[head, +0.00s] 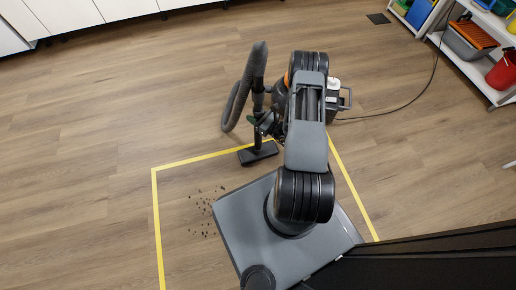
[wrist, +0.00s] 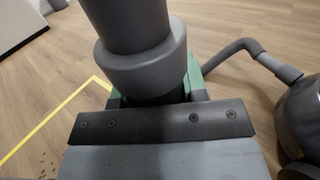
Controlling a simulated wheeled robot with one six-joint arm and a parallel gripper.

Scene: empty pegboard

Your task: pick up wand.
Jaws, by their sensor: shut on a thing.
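The wand (head: 257,98) is a dark grey vacuum tube, standing nearly upright with a flat black floor head (head: 258,153) at its lower end on the floor. A thick grey hose (head: 236,104) loops down beside it. My gripper (head: 266,122) is at the lower part of the wand, shut on it. In the wrist view the wand (wrist: 140,62) rises between the green-edged jaws of my gripper (wrist: 155,97). My gripper's dark front plate hides the wand's lower part there.
The vacuum body (head: 334,98) stands right of my arm and is partly hidden; its round dark side (wrist: 302,115) shows in the wrist view. Yellow tape (head: 156,215) marks the floor around scattered dark crumbs (head: 207,205). A cord (head: 400,106) trails right toward shelves (head: 470,62). Left floor is clear.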

